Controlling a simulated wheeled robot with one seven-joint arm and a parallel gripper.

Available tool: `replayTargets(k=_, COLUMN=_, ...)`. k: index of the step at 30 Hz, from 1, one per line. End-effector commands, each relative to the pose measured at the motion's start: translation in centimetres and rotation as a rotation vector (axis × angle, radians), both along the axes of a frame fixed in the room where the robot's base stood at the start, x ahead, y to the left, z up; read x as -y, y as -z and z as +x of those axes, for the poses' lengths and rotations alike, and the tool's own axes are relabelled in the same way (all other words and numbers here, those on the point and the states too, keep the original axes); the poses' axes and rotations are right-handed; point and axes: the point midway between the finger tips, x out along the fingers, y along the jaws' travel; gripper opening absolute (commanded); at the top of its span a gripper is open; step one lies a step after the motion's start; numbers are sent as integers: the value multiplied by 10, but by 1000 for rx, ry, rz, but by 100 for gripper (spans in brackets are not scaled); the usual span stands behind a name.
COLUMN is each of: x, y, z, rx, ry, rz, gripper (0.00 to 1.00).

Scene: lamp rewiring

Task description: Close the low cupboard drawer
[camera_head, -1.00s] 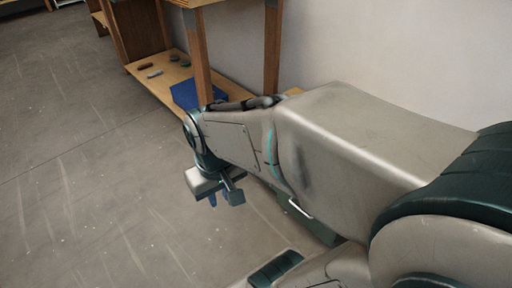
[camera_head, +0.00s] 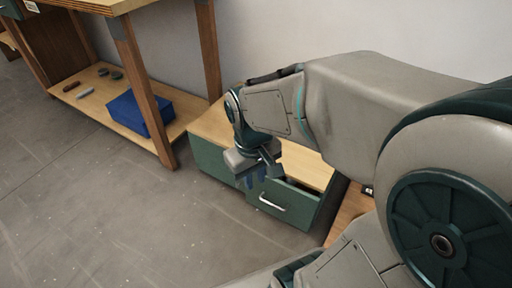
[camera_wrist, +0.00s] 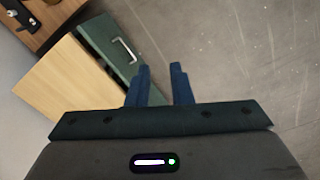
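The low cupboard (camera_head: 212,127) has a pale wooden top and green front. Its right-hand drawer (camera_head: 300,212) stands partly open, with a dark gap behind its front and a silver handle (camera_head: 271,203) on it. In the wrist view the green drawer front (camera_wrist: 98,36) and handle (camera_wrist: 124,50) show at upper left, beside the wooden top. My gripper (camera_head: 252,184) points down near the drawer's left end in the head view. Its blue fingers are apart and empty in the wrist view (camera_wrist: 160,68). I cannot tell its exact distance from the drawer.
A wooden workbench (camera_head: 150,92) stands left of the cupboard, with a blue box (camera_head: 140,112) and several small items on its lower shelf. A wooden surface (camera_head: 348,212) lies right of the drawer. The grey floor (camera_head: 110,215) in front is clear.

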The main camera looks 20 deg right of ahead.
Motion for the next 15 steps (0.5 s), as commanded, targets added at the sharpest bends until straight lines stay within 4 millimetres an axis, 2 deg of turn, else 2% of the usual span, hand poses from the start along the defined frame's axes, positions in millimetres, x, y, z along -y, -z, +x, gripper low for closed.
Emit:
replayTargets(k=8, x=6, y=37, z=61, rx=-233, ry=-434, rz=-107, gripper=20)
replayTargets(k=15, x=8, y=86, z=110, rx=-460, ry=-812, rz=-171, gripper=20)
